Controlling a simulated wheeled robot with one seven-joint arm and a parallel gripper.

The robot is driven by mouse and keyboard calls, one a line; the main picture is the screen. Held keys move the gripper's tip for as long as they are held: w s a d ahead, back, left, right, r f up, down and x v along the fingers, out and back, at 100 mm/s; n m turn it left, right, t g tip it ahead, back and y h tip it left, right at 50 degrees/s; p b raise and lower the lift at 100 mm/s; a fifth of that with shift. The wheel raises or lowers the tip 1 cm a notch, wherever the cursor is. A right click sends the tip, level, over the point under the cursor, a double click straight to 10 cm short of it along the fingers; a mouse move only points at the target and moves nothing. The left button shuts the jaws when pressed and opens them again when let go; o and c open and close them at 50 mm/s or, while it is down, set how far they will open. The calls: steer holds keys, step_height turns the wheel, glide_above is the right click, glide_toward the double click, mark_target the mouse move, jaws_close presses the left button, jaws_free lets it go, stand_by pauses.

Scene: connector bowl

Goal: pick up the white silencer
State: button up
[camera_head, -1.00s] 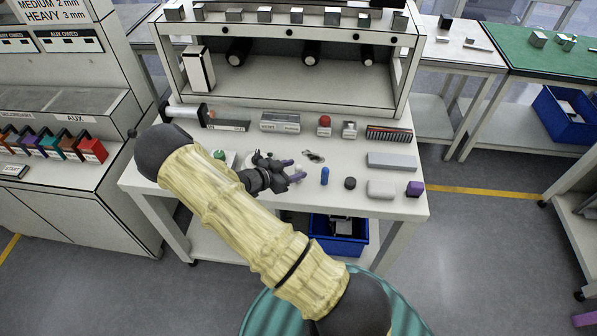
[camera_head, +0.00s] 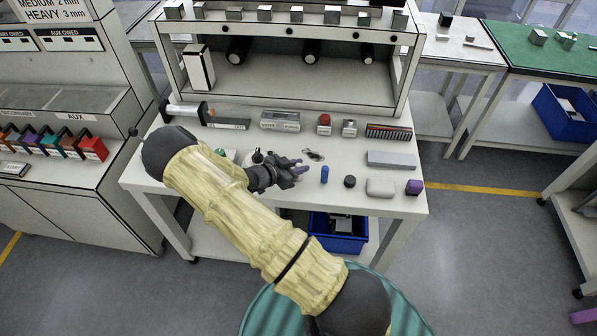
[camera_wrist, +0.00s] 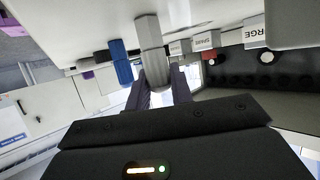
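The white silencer (camera_wrist: 151,42) shows as a pale grey-white cylinder with a wider band, standing on the white table in the wrist view, which looks inverted. Its near end lies between the two fingers of my gripper (camera_wrist: 158,88). The fingers look spread on either side of it; I cannot see firm contact. In the head view my gripper (camera_head: 300,171) is low over the table's front middle, and the silencer is not clearly visible there. A blue cylinder (camera_wrist: 121,62) stands close beside the silencer; it also shows right of my gripper in the head view (camera_head: 325,174).
A black round piece (camera_head: 350,181), a pale block (camera_head: 380,187) and a purple piece (camera_head: 414,187) stand to the right. A grey bar (camera_head: 391,159) and labelled trays lie behind. A shelf unit (camera_head: 290,78) closes the back. A blue bin (camera_head: 338,240) is below.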

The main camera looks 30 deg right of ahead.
mark_target(299, 164)
steer(key=shift+r, duration=0.1)
step_height(299, 164, up, 10)
steer(key=shift+f+b, duration=0.1)
steer(key=shift+b, duration=0.5)
jaws_close()
